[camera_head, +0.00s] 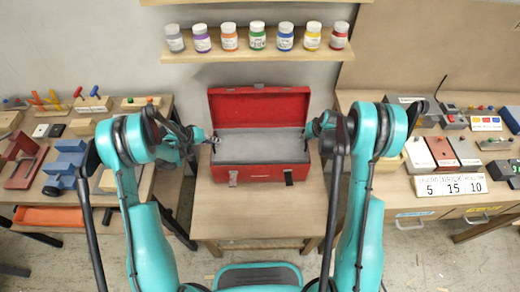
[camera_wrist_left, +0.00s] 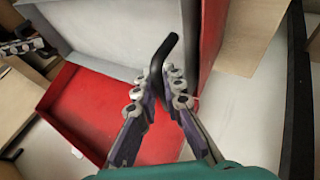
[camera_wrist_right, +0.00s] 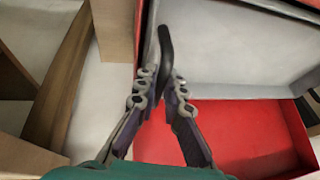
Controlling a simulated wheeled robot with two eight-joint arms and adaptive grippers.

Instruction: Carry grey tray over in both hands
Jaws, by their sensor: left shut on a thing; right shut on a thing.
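The grey tray (camera_head: 262,148) lies level at the mouth of the open red toolbox (camera_head: 262,173), in the middle of the head view. I cannot tell whether it rests on the box or hangs just clear. My left gripper (camera_head: 213,141) is shut on a black handle (camera_wrist_left: 165,58) at the tray's left end. My right gripper (camera_head: 309,132) is shut on the matching handle (camera_wrist_right: 164,48) at its right end. The tray's grey inside also shows in the left wrist view (camera_wrist_left: 100,32) and the right wrist view (camera_wrist_right: 230,50).
The toolbox stands on a wooden table (camera_head: 262,214) with bare room in front. Its red lid (camera_head: 258,107) is raised behind the tray. Side tables hold wooden toys (camera_head: 66,160) and grey and red boxes (camera_head: 440,151). A shelf (camera_head: 260,56) above carries several paint jars.

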